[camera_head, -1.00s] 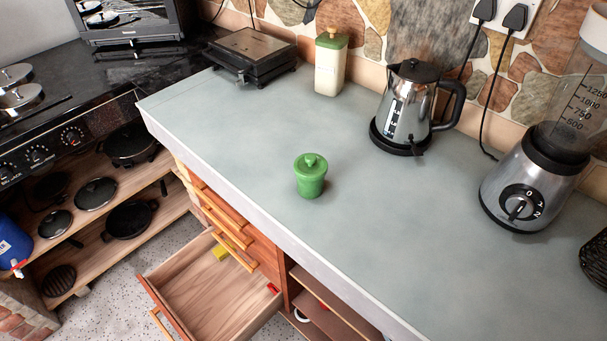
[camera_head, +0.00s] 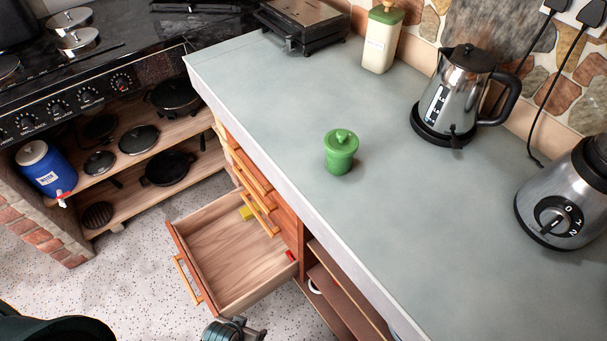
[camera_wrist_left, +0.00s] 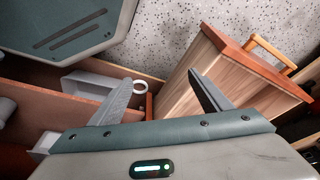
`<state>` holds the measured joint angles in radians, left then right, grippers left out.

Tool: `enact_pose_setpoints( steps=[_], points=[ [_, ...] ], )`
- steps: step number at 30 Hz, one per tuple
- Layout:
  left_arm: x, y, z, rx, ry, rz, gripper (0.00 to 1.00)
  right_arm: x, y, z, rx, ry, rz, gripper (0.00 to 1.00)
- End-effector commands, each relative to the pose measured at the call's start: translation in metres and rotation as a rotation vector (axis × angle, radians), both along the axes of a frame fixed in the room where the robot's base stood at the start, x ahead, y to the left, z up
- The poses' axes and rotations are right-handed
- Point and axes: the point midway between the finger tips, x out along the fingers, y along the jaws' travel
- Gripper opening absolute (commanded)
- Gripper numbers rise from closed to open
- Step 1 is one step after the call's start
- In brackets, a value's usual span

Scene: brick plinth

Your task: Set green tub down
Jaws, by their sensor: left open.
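The green tub (camera_head: 340,156), with a knobbed lid, stands upright on the grey-green countertop (camera_head: 420,240), near its front edge. Nothing is touching it except the counter. My left gripper (camera_head: 250,331) shows at the bottom edge of the head view, low in front of the open drawer and well away from the tub. In the left wrist view its two fingers (camera_wrist_left: 168,80) are spread apart with nothing held between them. The tub is not visible in the left wrist view. My right gripper is not in view.
An open wooden drawer (camera_head: 176,244) juts out below the counter, holding small yellow and red items; it also shows in the left wrist view (camera_wrist_left: 212,40). A kettle (camera_head: 455,100), a blender (camera_head: 565,205) and a cream canister (camera_head: 381,42) stand farther back. Counter around the tub is clear.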

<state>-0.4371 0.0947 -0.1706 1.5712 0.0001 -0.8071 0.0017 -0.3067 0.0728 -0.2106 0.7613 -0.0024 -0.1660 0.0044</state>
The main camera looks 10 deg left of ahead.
Motion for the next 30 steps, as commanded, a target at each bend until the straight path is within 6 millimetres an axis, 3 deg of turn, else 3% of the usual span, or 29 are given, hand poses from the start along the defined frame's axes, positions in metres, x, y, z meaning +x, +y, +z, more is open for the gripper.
enact_pose_setpoints(
  steps=[11, 16, 24, 30],
  points=[
    [0.037, -0.006, 0.133, -0.025, -0.081, -0.016, 0.71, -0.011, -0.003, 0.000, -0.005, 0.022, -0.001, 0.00],
    [0.058, -0.018, 0.199, -0.066, -0.188, -0.058, 0.71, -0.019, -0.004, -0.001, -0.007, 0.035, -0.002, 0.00],
    [0.114, -0.070, 0.325, -0.229, -0.567, -0.200, 0.71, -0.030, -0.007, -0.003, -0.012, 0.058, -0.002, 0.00],
    [0.143, -0.100, 0.398, -0.351, -0.849, -0.258, 0.71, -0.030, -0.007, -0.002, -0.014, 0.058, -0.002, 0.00]
  ],
)
